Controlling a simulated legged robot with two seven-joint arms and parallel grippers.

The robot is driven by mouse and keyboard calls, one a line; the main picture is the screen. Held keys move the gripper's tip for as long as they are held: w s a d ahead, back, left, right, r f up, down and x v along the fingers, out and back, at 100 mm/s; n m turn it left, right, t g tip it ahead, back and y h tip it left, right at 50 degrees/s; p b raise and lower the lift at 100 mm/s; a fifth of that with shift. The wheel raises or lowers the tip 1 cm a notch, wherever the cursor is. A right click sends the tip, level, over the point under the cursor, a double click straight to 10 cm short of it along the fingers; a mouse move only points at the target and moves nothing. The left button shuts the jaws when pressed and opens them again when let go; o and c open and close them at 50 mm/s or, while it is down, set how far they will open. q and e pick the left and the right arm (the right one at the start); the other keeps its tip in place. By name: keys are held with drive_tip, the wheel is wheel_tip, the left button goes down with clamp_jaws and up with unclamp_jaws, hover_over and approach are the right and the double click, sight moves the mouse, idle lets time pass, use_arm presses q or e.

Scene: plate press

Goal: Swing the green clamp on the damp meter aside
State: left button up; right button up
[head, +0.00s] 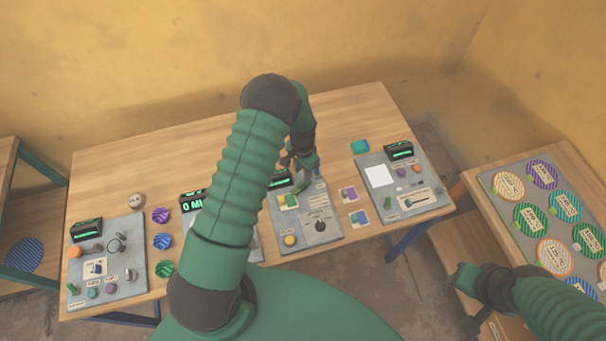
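My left gripper (301,172) reaches down over the back of a grey panel (332,237) in the middle of the table. This panel has a black dial (320,226), a yellow button (290,240) and a small green-and-yellow patch (288,201) just below the gripper. I cannot tell whether that patch is the green clamp, and the panel labels are too small to read. The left gripper's fingers are small and partly merged with the panel, so their opening is unclear. My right gripper (472,301) is at the lower right, away from the panels, with its fingers apart.
Other grey panels stand at the left (125,278) and right (433,196) of the wooden table (345,110). A tray of round plates (498,210) is at the right. My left arm hides part of another panel.

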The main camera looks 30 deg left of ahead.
sight(301, 187)
use_arm(q)
drive_tip(key=f, duration=0.1)
drive_tip(key=d+f, duration=0.1)
drive_tip(key=f, duration=0.1)
drive_tip(key=shift+p, duration=0.35)
drive_tip(key=shift+s+d+f, duration=0.1)
drive_tip(key=shift+f, duration=0.15)
drive_tip(key=shift+s+d, duration=0.1)
drive_tip(key=shift+s, duration=0.05)
drive_tip(key=shift+a+f, duration=0.15)
drive_tip(key=shift+a, duration=0.1)
drive_tip(key=shift+c, duration=0.6)
drive_tip(key=shift+a+f, duration=0.15)
drive_tip(key=shift+a, duration=0.1)
drive_tip(key=c, duration=0.5)
clamp_jaws()
drive_tip(key=shift+w+d, duration=0.2)
drive_tip(key=shift+w, duration=0.05)
use_arm(e)
drive_tip(key=shift+d+r, duration=0.55)
drive_tip(key=shift+d, duration=0.1)
